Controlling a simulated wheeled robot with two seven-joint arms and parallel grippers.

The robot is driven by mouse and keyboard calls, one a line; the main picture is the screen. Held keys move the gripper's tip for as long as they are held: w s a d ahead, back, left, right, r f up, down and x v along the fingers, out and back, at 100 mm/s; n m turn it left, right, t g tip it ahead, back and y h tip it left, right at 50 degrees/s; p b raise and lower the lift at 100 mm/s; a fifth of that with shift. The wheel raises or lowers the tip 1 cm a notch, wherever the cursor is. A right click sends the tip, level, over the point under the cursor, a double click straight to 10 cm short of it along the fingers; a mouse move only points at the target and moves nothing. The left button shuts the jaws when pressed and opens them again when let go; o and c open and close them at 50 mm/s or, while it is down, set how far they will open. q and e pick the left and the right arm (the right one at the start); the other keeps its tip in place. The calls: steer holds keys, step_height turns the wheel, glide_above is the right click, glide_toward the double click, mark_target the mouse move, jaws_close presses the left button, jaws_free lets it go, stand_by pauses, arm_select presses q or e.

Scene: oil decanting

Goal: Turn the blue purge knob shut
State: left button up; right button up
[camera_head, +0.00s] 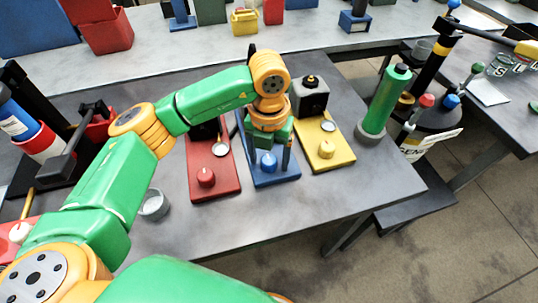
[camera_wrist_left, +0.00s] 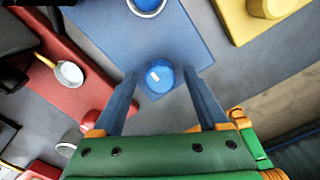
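A round blue knob (camera_head: 268,162) sits at the front of a blue plate (camera_head: 285,177), between a red plate and a yellow plate. My left gripper (camera_head: 266,159) points down over the blue plate with one finger on each side of the knob. In the left wrist view, the knob (camera_wrist_left: 158,77) lies between the two fingertips (camera_wrist_left: 160,72). The fingers are apart, with a small gap seeming to show on each side of the knob. The rear of the blue plate is hidden behind my gripper in the head view. My right gripper is not in view.
The red plate (camera_head: 228,187) and yellow plate (camera_head: 342,157) each carry a matching knob and a dial. A green cylinder (camera_head: 384,100) stands at the right. A grey cup (camera_head: 153,204) stands at the left. The table's front right is bare. Another blue knob (camera_head: 451,101) is far right.

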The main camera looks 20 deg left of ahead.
mark_target(269, 159)
arm_select(q)
step_height(269, 159, up, 7)
steer(key=shift+r+b, duration=0.1)
steer(key=shift+b, duration=0.25)
